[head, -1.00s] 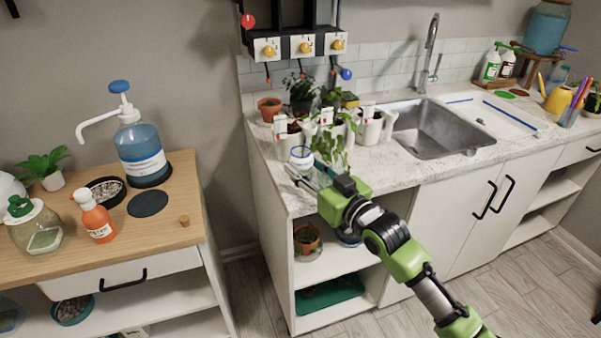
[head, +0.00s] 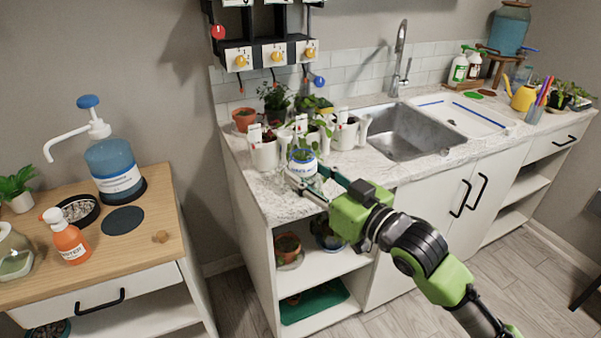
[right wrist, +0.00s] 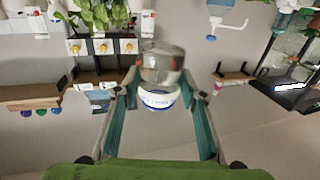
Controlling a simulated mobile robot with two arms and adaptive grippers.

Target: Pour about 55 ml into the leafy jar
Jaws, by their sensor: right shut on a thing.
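My right gripper (head: 308,182) is shut on a small clear vessel (head: 302,164) with a white and blue band. It holds the vessel at the front of the counter's left end. The right wrist view shows the vessel (right wrist: 162,68) between the two fingers. I cannot tell its fill level. Several white pots with handles and tags hold plants; one stands at left (head: 264,153), another at right (head: 346,134). Green leaves (head: 314,134) show just above and behind the vessel, and their container is partly hidden. I cannot tell which is the leafy jar. My left gripper is out of view.
A terracotta pot (head: 244,118) and a dark potted plant (head: 274,98) stand at the back, below yellow-knobbed valves (head: 274,54). The sink (head: 405,135) is to the right. A blue pump bottle (head: 114,165) stands on the separate wooden table (head: 150,235).

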